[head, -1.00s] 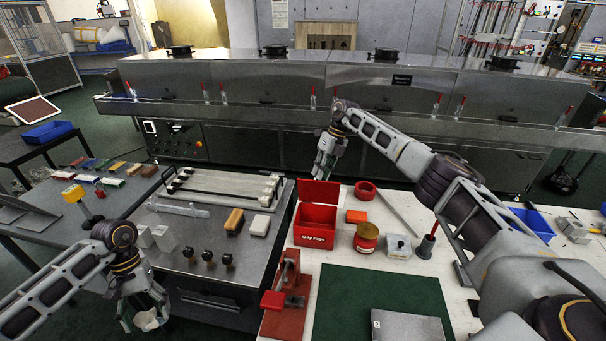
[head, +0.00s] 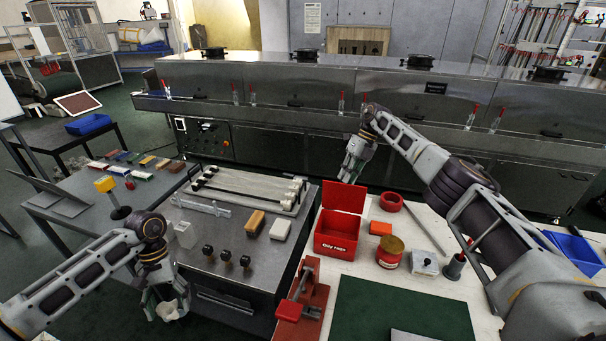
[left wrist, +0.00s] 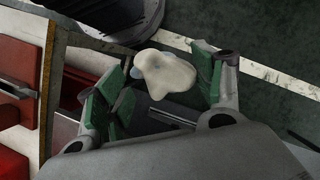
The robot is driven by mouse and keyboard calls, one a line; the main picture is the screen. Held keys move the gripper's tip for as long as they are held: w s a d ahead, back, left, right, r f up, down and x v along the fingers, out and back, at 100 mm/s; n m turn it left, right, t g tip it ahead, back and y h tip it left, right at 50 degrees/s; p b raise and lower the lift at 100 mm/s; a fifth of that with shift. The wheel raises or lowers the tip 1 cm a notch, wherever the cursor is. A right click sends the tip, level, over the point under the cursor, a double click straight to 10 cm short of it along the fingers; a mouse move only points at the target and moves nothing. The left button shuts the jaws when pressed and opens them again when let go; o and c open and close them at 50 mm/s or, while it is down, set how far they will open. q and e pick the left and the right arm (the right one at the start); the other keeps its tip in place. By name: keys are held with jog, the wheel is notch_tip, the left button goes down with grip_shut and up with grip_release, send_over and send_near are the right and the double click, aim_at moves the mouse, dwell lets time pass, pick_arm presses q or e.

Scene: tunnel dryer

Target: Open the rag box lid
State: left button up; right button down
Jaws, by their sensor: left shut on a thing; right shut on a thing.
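The red rag box (head: 336,245), labelled "Oily rags", stands on the white worktop. Its red lid (head: 343,197) stands raised, roughly upright, at the back of the box. My right gripper (head: 349,178) reaches down from behind and is shut at the lid's upper edge; its fingertips are small and partly hidden there. My left gripper (head: 170,302) is shut on a crumpled whitish rag (left wrist: 165,73), low in front of the grey bench and away from the box. The rag also shows in the head view (head: 167,311).
A red tin (head: 389,258), an orange block (head: 380,228) and a red ring (head: 391,202) stand right of the box. A red clamp fixture (head: 303,295) and a green mat (head: 400,308) lie in front. The grey bench (head: 215,250) is on the left.

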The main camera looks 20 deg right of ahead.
jog(key=shift+s+f, duration=0.15)
jog(key=shift+f, duration=0.45)
jog(key=shift+s+f, duration=0.15)
jog(key=shift+f, duration=0.4)
jog(key=c, duration=1.3)
grip_release()
jog(key=shift+w+f, duration=0.2)
jog(key=shift+w, duration=0.2)
jog(key=shift+s+d+r, duration=0.1)
jog(key=shift+s+d, duration=0.05)
jog(key=shift+d, duration=0.1)
jog(key=shift+r, duration=0.1)
notch_tip(320, 180, up, 10)
jog(key=shift+w+a+r, duration=0.2)
jog(key=shift+a, duration=0.15)
